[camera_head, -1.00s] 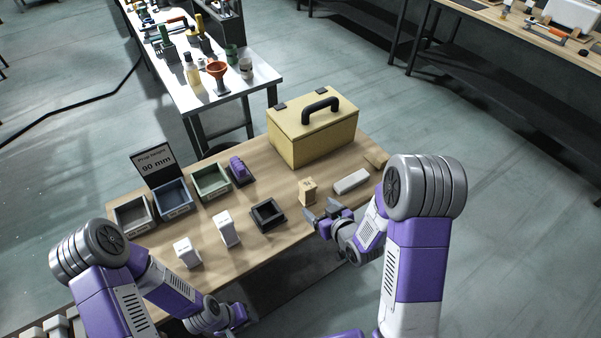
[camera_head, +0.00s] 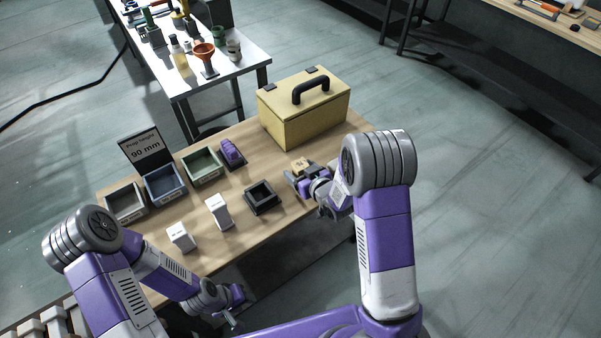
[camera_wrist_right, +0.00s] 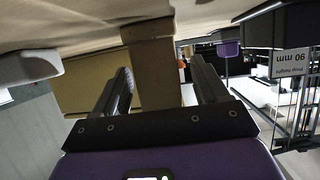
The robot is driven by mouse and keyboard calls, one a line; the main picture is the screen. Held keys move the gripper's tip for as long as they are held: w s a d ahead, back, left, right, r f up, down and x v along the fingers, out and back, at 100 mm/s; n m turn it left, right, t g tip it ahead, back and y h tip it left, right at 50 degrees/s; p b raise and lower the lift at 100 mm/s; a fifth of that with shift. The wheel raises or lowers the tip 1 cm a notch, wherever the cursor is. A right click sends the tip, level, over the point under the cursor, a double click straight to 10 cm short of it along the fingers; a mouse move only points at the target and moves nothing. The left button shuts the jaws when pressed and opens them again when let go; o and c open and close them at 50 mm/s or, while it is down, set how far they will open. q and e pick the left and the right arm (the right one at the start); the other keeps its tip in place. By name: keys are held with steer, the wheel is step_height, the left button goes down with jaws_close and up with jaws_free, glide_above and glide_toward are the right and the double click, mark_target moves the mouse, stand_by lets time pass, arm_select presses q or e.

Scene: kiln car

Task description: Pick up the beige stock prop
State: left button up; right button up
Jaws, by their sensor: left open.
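The beige stock prop (camera_head: 300,164) stands upright on the wooden table in front of the yellow box, its lower part hidden by my right gripper (camera_head: 298,186). In the right wrist view, which looks upside down, the prop (camera_wrist_right: 155,62) lies between the lines of the two separated fingers of my right gripper (camera_wrist_right: 167,85). A gap shows on each side of it, so the gripper is open. My left gripper (camera_head: 234,308) is open and empty at the table's front edge, away from the prop.
Two white blocks (camera_head: 219,211) (camera_head: 181,237), a black square tray (camera_head: 262,197), a purple object (camera_head: 232,153) and three bins (camera_head: 203,166) stand left of the prop. The yellow box (camera_head: 303,110) is behind. A pale block (camera_wrist_right: 28,66) is beside the gripper in the wrist view.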

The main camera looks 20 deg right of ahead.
steer(key=c, duration=1)
steer(key=shift+r, duration=0.15)
